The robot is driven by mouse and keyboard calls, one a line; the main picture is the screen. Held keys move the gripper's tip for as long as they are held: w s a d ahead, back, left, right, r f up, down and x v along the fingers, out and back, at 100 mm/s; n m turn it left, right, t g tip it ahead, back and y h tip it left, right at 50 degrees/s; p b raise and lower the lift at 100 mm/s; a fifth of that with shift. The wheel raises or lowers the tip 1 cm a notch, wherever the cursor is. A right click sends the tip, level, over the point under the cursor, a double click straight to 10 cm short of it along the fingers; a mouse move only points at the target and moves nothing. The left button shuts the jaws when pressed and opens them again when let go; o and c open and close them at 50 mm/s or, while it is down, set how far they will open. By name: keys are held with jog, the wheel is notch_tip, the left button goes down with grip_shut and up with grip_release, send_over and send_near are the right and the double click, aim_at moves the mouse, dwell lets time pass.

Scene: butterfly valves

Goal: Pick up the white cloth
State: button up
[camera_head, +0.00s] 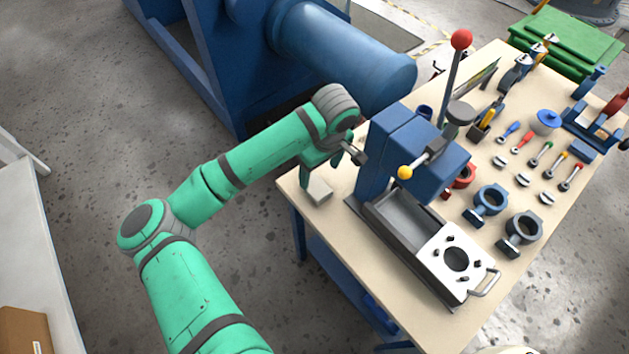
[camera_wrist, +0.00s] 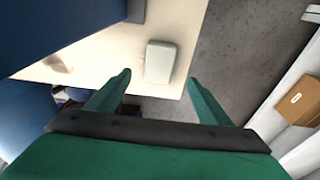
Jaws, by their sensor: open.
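The white cloth (camera_head: 318,191) lies as a small folded pad on the near left corner of the wooden workbench (camera_head: 407,307). In the wrist view the cloth (camera_wrist: 160,62) lies on the bench top near its edge, ahead of the fingertips and between their lines. My gripper (camera_wrist: 158,78) is open, with its two green fingers apart and nothing between them. In the head view my gripper (camera_head: 322,172) is just above the cloth and partly in front of it. I cannot tell the exact height of the gap.
A blue press (camera_head: 400,150) with a red-knobbed lever stands right of my gripper. A grey tray (camera_head: 405,222) with a white perforated plate (camera_head: 455,259) lies before it. Blue valve bodies (camera_head: 488,202) and several tools are farther right. Open floor lies left of the bench.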

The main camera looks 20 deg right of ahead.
aim_at(316, 186)
jog(key=f, duration=0.3)
jog(key=shift+a+f, duration=0.3)
jog(key=shift+w+d+f, duration=0.1)
jog(key=shift+w+f, duration=0.15)
jog(key=shift+f, duration=0.6)
jog(key=shift+w+a+f, duration=0.1)
jog(key=shift+w+f, duration=0.1)
jog(key=shift+f, duration=0.65)
jog(key=shift+w+d+f, duration=0.1)
jog(key=shift+w+f, duration=0.15)
jog(key=shift+f, duration=0.6)
jog(key=shift+c, duration=0.6)
jog(key=c, duration=1)
